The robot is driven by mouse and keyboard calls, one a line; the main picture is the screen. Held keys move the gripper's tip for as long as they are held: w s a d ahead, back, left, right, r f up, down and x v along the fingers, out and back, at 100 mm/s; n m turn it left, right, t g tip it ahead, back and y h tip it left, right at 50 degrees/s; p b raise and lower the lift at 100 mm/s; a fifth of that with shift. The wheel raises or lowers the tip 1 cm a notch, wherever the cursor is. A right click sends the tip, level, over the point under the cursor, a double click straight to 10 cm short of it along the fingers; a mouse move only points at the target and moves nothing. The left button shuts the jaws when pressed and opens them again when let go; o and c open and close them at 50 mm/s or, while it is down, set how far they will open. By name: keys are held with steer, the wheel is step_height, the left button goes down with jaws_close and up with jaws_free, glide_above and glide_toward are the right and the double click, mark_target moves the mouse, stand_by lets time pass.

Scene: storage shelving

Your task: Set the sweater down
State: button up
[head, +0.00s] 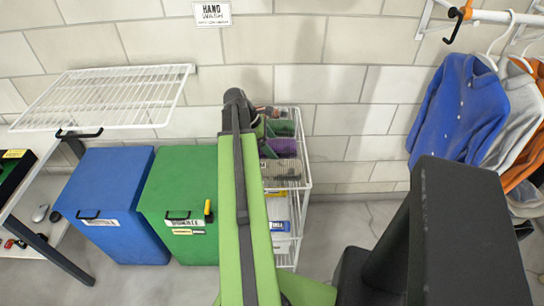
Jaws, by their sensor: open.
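My arm reaches forward over the left side of a white wire rack (309,180), and my gripper (250,113) is at its far end, by the rack's top. The gripper is open, but its fingertips are small and partly hidden by the arm. Folded cloth items lie in the rack: a green one (283,128), a purple one (284,147) and a grey-brown knitted one (282,169). I cannot tell which of these is the sweater. A small reddish-brown item (266,111) shows right beside the gripper; I cannot tell whether they touch.
A blue bin (107,200) and a green bin (178,195) stand left of the arm. A white wire shelf (110,95) juts from the wall above them. At the right, a blue shirt (455,115) and other clothes hang from a rail. Floor shows between rack and clothes.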

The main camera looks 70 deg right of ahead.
mark_target(278, 144)
jaws_close()
step_height(278, 144, up, 4)
steer(key=p, duration=0.4)
steer(key=shift+r+p, duration=0.15)
steer(key=shift+p, duration=0.25)
steer(key=s+a+r+p, duration=0.2)
steer(key=s+r+p, duration=0.4)
steer(key=s, duration=0.5)
steer(key=shift+s+r+p, duration=0.3)
steer(key=shift+s, duration=0.05)
